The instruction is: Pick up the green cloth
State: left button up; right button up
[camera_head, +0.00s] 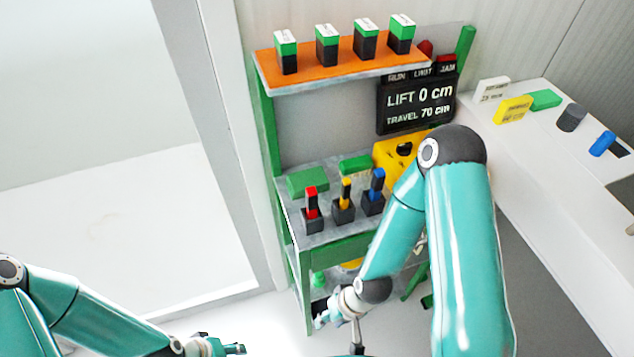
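I cannot tell for sure which green thing is the cloth. A flat green piece (545,99) lies on the white counter at the right, behind a yellow block. Two green blocks, one at the left (307,182) and one further right (355,163), lie on the grey middle shelf. A small green thing (319,279) shows low in the shelf unit. My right gripper (322,312) is low by the front of the shelf unit, below the middle shelf; its finger opening is unclear. My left gripper (232,348) is at the bottom edge, over the pale floor, too small to read.
A green-framed shelf unit (268,135) holds several green-and-black boxes on its orange top shelf (330,66). Red, yellow and blue-topped pieces stand on the middle shelf. A black lift display (417,103) hangs behind. The white counter (535,165) runs along the right. Floor at left is clear.

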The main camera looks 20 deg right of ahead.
aim_at(296, 182)
jog(key=z, duration=0.1)
jog(key=k, duration=1.15)
jog(key=z, duration=1)
jog(key=i, duration=1)
jog(key=u, duration=0.05)
